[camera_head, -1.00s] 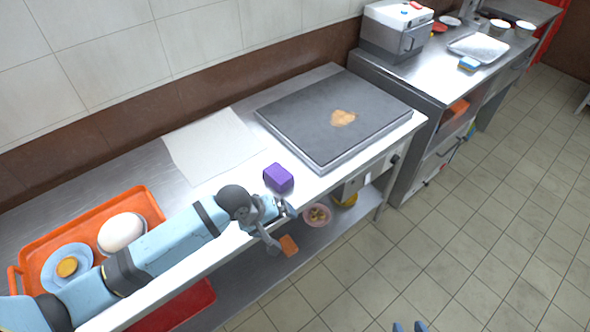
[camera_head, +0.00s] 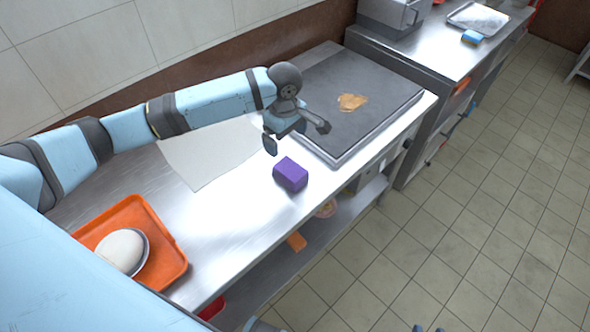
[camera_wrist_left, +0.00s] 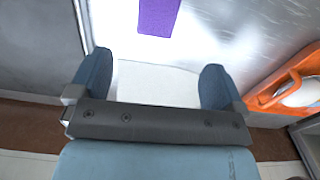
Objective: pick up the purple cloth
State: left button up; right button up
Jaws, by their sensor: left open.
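The purple cloth (camera_head: 291,175) is a small folded block on the steel counter (camera_head: 225,215), near its front edge. It also shows at the top of the left wrist view (camera_wrist_left: 158,15), partly cut off by the frame edge. My left gripper (camera_head: 296,136) is open and empty, above the counter just behind the cloth, toward the wall. In the left wrist view its two blue fingers (camera_wrist_left: 154,76) stand wide apart, and the cloth lies beyond them, apart from both.
A dark griddle (camera_head: 345,100) with a tan patch stands right of the cloth. A pale sheet (camera_head: 205,155) lies flat behind it. An orange tray (camera_head: 165,265) with a white round item (camera_head: 121,250) is at the lower left. Bare counter lies left of the cloth.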

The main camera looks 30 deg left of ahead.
aim_at(290, 168)
pick_arm(q)
notch_tip(290, 168, down, 8)
jog(key=shift+d+f, duration=0.1)
jog(key=shift+f, duration=0.15)
jog(key=f, duration=0.5)
jog(key=shift+w+d, duration=0.1)
jog(key=shift+d, duration=0.2)
jog(key=c, duration=1)
